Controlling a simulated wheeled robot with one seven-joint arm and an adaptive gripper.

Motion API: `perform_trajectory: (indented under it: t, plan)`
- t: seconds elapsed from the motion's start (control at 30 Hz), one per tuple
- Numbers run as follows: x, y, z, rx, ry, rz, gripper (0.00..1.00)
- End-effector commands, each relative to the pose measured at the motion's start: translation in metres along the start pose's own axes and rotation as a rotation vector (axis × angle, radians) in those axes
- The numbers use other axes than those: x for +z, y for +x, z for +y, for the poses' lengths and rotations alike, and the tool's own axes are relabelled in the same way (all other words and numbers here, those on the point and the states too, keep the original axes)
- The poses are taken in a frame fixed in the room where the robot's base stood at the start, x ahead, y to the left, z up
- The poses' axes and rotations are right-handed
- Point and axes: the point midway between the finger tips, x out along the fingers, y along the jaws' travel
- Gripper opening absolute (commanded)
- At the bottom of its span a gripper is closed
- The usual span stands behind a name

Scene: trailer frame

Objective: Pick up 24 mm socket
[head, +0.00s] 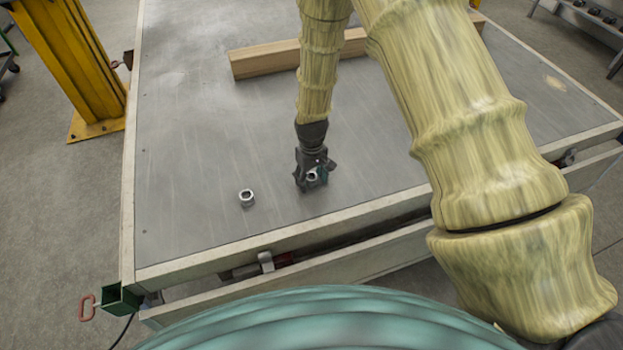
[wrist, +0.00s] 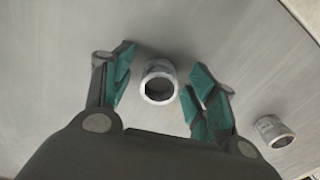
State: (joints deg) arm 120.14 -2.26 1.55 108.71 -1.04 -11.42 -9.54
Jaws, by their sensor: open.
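Two short silver sockets are in view, and I cannot read a size on either. One socket (wrist: 159,69) lies between the spread fingers of my gripper (wrist: 162,78) in the wrist view, with visible gaps on both sides. In the head view that socket (head: 312,175) shows small and partly covered by my gripper (head: 311,182). My gripper is open, pointing down close to the metal deck. The other socket (head: 246,197) stands alone to the left of my gripper. It also appears at the lower right of the wrist view (wrist: 273,131).
The grey trailer deck (head: 200,130) is mostly bare, with a pale raised frame edge (head: 200,256) along the front. A wooden beam (head: 265,60) lies behind my gripper. A yellow post (head: 75,60) stands off the deck at the left.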

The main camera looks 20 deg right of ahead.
Motion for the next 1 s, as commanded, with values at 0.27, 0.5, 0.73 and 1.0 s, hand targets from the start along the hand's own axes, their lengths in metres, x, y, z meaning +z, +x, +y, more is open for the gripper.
perform_trajectory:
  t: [0.27,0.5,0.73,1.0]
  plan:
    - [0.0,0.0,0.0,0.0,0.0,0.0,0.23]
    - [0.0,0.0,0.0,0.0,0.0,0.001,0.05]
    - [-0.001,-0.003,0.0,0.0,0.0,0.002,0.05]
    - [-0.001,-0.025,0.001,0.0,0.0,0.003,0.05]
